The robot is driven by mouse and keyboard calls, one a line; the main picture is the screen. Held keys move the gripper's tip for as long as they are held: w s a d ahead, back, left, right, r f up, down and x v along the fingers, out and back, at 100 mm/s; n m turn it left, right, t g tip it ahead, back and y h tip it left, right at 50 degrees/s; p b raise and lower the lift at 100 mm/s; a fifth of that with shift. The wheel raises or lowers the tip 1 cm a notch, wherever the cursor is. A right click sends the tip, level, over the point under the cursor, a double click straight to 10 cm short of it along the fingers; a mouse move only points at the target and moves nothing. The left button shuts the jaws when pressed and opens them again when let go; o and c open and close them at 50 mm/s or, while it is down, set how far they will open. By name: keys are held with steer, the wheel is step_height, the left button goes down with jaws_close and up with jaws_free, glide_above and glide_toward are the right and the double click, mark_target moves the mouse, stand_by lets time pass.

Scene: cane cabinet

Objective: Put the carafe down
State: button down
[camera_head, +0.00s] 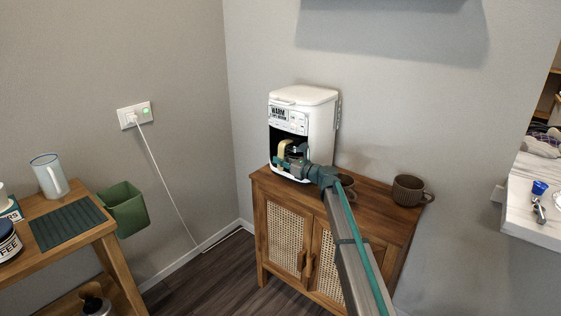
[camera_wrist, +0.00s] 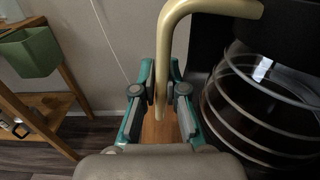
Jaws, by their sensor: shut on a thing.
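The carafe (camera_wrist: 262,105) is a clear glass vessel with ring lines and a cream handle (camera_wrist: 172,50). In the head view its cream handle (camera_head: 283,150) shows at the front opening of the white coffee maker (camera_head: 316,118), and my arm hides part of it. My gripper (camera_wrist: 161,95) is shut on the carafe's handle, with one finger on each side of it. My gripper also shows in the head view (camera_head: 291,162), at the coffee maker's opening. I cannot tell whether the carafe's base touches the machine's plate.
The coffee maker stands on a wooden cane cabinet (camera_head: 395,221). Two brown mugs, one at the right (camera_head: 408,190) and one partly behind my arm (camera_head: 347,184), stand on it. A side table (camera_head: 62,248) with a green mat is at left; a green bin (camera_head: 125,209) hangs beside it.

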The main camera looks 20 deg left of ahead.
stand_by(0.3)
steer(key=c, duration=1.2)
jaws_free()
steer(key=shift+s+d, duration=0.1)
steer(key=shift+d, duration=0.1)
steer(key=v, duration=1.1)
steer(key=shift+d+r, duration=0.15)
steer(key=shift+d, duration=0.15)
